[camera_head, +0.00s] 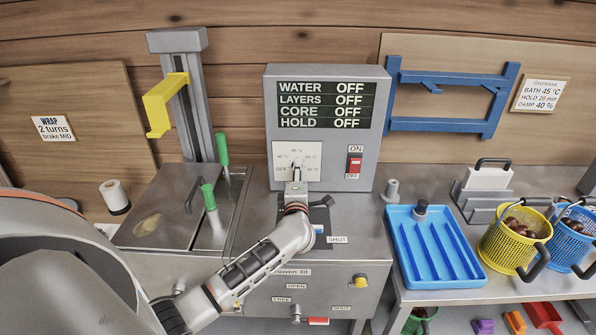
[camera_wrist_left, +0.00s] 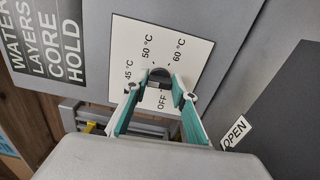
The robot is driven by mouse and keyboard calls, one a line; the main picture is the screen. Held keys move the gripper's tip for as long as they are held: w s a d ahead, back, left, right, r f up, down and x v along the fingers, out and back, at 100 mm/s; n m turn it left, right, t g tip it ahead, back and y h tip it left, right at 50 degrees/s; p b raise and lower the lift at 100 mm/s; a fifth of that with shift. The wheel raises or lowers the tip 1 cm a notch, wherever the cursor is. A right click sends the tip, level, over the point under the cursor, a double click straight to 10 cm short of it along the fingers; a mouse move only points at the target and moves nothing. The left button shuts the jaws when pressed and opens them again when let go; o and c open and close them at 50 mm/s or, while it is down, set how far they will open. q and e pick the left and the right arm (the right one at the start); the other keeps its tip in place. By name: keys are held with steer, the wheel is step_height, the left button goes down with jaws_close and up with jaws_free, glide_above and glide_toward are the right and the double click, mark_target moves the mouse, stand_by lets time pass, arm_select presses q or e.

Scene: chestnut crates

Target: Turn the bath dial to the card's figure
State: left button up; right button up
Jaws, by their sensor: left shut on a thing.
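The bath dial (camera_wrist_left: 160,74) is a small dark knob on a white plate (camera_wrist_left: 185,52) marked OFF, 45 °C, 50 °C and 60 °C. In the head view the plate (camera_head: 312,152) sits on the front of the grey control box. My left gripper (camera_wrist_left: 166,84) is shut on the dial, its teal-padded fingers on either side of it. In the head view its fingertips (camera_head: 296,175) cover most of the dial. I cannot tell where the dial points. The card (camera_head: 540,94) on the right wall reads BATH 45 °C, HOLD 20 min, DAMP 40 %. My right gripper is not in view.
The display (camera_head: 325,105) reads OFF for WATER, LAYERS, CORE and HOLD. A red ON switch (camera_head: 354,165) is right of the dial. Green handles (camera_head: 222,149) stand left. A blue tray (camera_head: 435,245) and yellow basket (camera_head: 505,252) of chestnuts stand right.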

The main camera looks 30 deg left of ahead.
arm_select(q)
steer(key=shift+f+m, duration=0.1)
steer(key=shift+m, duration=0.2)
steer(key=o, duration=1.1)
steer(key=v, duration=1.2)
steer(key=shift+s+a, duration=0.1)
